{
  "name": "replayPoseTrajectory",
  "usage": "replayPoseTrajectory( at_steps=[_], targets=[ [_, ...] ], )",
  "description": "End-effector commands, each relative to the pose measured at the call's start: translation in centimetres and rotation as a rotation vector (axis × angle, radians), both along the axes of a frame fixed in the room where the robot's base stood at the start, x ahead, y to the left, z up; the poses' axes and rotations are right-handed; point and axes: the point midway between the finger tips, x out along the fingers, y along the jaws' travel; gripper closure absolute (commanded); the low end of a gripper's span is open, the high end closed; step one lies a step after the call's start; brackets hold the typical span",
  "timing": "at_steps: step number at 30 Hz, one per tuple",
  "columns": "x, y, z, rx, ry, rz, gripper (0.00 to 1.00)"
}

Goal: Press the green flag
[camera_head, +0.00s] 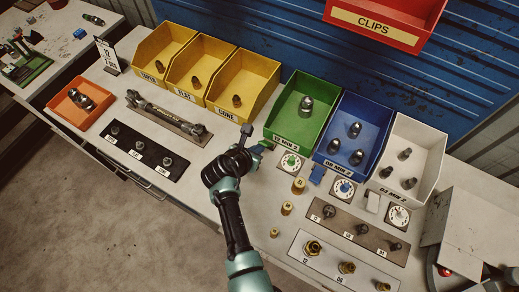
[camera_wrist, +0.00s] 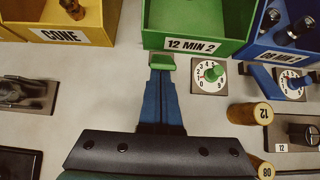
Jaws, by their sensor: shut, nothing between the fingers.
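The green flag (camera_head: 267,144) is a small green tab at the front of the green bin labelled "12 MIN 2" (camera_head: 289,128). In the wrist view the green flag (camera_wrist: 162,62) lies straight ahead of my fingertips, below the bin's front wall. My gripper (camera_head: 247,133) is over the bench just left of the flag in the head view. In the wrist view my gripper (camera_wrist: 161,76) is shut and empty, its two blue fingers side by side. The tips reach the flag's near edge in the picture; I cannot tell whether they touch it.
A dial with a green knob (camera_wrist: 212,73) sits right of the flag. The blue bin (camera_head: 347,158) with its blue flag (camera_head: 317,174) and the white bin (camera_head: 384,184) stand further right. Yellow bins (camera_head: 250,67) stand left. Brass fittings (camera_head: 298,186) stand on the bench nearby.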

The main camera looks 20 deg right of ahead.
Motion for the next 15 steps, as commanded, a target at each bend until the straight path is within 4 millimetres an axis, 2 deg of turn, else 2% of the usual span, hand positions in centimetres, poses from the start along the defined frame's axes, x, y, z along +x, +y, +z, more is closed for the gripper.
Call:
replayPoseTrajectory(
  at_steps=[1,3,15],
  targets=[
    [0.7,-0.4,1.3,0.032,0.021,-0.006,1.00],
    [1.4,-0.7,1.7,0.082,0.058,-0.006,1.00],
    [3.1,-2.5,2.2,0.333,0.257,-0.003,1.00]
  ],
)
